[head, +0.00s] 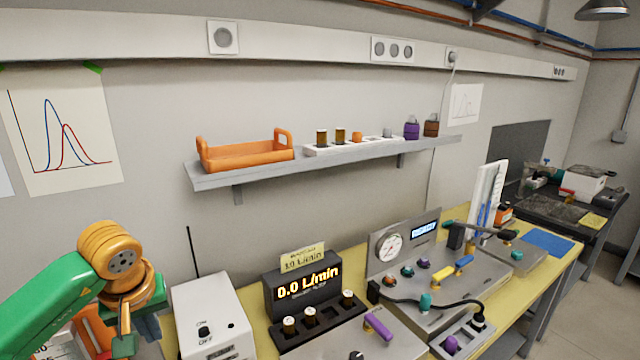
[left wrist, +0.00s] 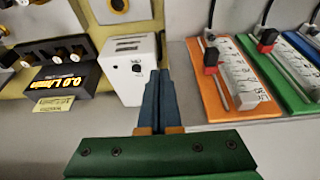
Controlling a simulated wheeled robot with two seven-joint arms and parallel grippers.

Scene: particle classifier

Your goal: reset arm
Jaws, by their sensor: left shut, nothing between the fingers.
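My left arm comes in from the left in the head view, green and orange. My left gripper (head: 136,338) is low at the left, in front of the wall and left of the white box (head: 212,318) marked OFF. In the left wrist view its two blue fingers (left wrist: 156,100) are together with nothing between them, beside the same white box (left wrist: 132,68). Part of the fingers is cut off by the lower edge of the head view. My right gripper is not in view.
The yellow bench carries a black flow display (head: 308,286) reading 0.0 L/min and a grey panel with a gauge (head: 390,246). A wall shelf (head: 213,182) holds an orange tray (head: 247,158). In the left wrist view, orange (left wrist: 210,96), green and blue boards stand at the right.

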